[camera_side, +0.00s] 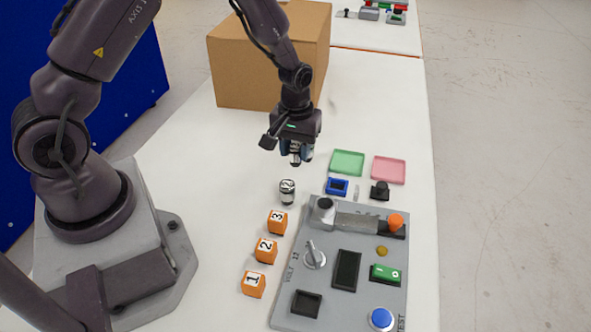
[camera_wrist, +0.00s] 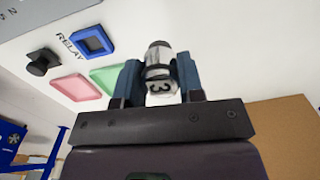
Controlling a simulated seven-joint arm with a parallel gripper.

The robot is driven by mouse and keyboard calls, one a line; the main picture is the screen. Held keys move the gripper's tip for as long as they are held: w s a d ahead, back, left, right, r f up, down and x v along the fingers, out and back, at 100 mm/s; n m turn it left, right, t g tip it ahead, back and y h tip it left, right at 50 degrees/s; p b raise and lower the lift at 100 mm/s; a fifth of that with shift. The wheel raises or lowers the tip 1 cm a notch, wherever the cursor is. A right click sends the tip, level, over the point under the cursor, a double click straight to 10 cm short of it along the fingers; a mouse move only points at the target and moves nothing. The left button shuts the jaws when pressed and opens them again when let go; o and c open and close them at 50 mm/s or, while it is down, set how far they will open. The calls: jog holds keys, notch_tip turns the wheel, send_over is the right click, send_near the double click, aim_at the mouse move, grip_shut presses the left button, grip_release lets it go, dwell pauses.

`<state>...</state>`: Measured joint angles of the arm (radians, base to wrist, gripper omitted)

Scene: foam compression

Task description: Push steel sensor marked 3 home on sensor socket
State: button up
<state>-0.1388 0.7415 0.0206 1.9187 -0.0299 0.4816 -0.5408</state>
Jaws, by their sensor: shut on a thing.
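My gripper (camera_side: 296,157) hangs above the white table, left of the green tray. In the wrist view its blue-grey fingers (camera_wrist: 158,85) are shut on the steel sensor marked 3 (camera_wrist: 160,70), a short cylinder with a dark end and a white label. In the side view the fingers mostly hide this sensor. It is clear of the table. A similar steel cylinder marked 2 (camera_side: 288,191) stands upright on the table below my gripper. I cannot tell for sure which part is the sensor socket; a small black round-topped piece (camera_side: 379,190) stands behind the grey panel, also in the wrist view (camera_wrist: 42,62).
The grey panel (camera_side: 320,265) carries a clamp-like bar with an orange knob (camera_side: 396,221), a lever and buttons. Orange blocks (camera_side: 266,250) numbered 1 to 3 line its left side. A blue relay piece (camera_side: 337,187), green tray (camera_side: 347,162), pink tray (camera_side: 388,170) and cardboard box (camera_side: 240,70) stand behind.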

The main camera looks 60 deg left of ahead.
jog(key=shift+d+r, duration=0.15)
jog(key=d+r, duration=0.9)
jog(key=d, duration=0.5)
jog(key=shift+n, duration=0.4)
jog(key=shift+s+a+f, duration=0.1)
jog(key=shift+s+f, duration=0.2)
jog(key=shift+f, duration=0.8)
jog(key=shift+s+d+f, duration=0.1)
jog(key=shift+s+f, duration=0.15)
jog(key=shift+f, duration=0.8)
jog(key=shift+s+a+f, duration=0.1)
jog(key=shift+s+f, duration=0.2)
jog(key=shift+f, duration=0.8)
jog(key=shift+f, duration=1.3)
jog(key=o, duration=1.1)
